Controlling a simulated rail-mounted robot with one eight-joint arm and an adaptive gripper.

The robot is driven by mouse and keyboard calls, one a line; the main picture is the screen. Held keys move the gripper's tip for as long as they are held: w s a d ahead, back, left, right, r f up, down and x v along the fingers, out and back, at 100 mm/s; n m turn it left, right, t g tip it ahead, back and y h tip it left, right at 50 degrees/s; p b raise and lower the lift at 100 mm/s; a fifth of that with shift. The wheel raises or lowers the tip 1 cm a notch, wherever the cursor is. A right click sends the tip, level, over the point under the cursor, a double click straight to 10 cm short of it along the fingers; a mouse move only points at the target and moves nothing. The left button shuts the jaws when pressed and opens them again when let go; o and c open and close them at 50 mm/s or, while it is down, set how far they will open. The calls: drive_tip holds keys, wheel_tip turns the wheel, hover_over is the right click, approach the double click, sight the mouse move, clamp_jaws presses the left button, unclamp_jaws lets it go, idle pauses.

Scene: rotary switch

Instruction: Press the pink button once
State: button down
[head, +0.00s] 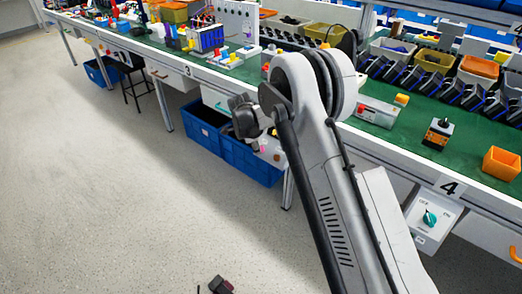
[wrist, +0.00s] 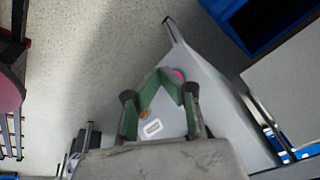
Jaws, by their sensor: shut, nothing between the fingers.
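The pink button (wrist: 178,75) shows in the wrist view on a pale grey-white panel (wrist: 222,112), right beside my fingertips and partly hidden by the right finger. My gripper (wrist: 163,73) has its green fingers shut, tips together, with nothing between them. I cannot tell whether a fingertip touches the button. An orange button (wrist: 142,114) and a white label (wrist: 152,127) show between the finger linkages. In the head view, a small pink spot (head: 262,150) shows on the pale panel below the bench edge, near my wrist; my fingertips cannot be made out there.
Blue crates (head: 245,160) stand under the bench, and one also shows at the wrist view's upper right (wrist: 265,20). A panel with a green rotary knob (head: 430,217) hangs from the bench front at the right.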

drive_tip(key=shift+s+a+r, duration=0.15)
drive_tip(key=shift+s+a, duration=0.1)
drive_tip(key=shift+s, duration=0.05)
drive_tip(key=s+a+r, duration=0.2)
drive_tip(key=s+a, duration=0.1)
drive_tip(key=shift+s+r+p, duration=0.15)
drive_tip(key=shift+r+p, duration=0.1)
drive_tip(key=shift+p, duration=0.05)
idle(0.4)
drive_tip(key=shift+d, duration=0.1)
idle(0.5)
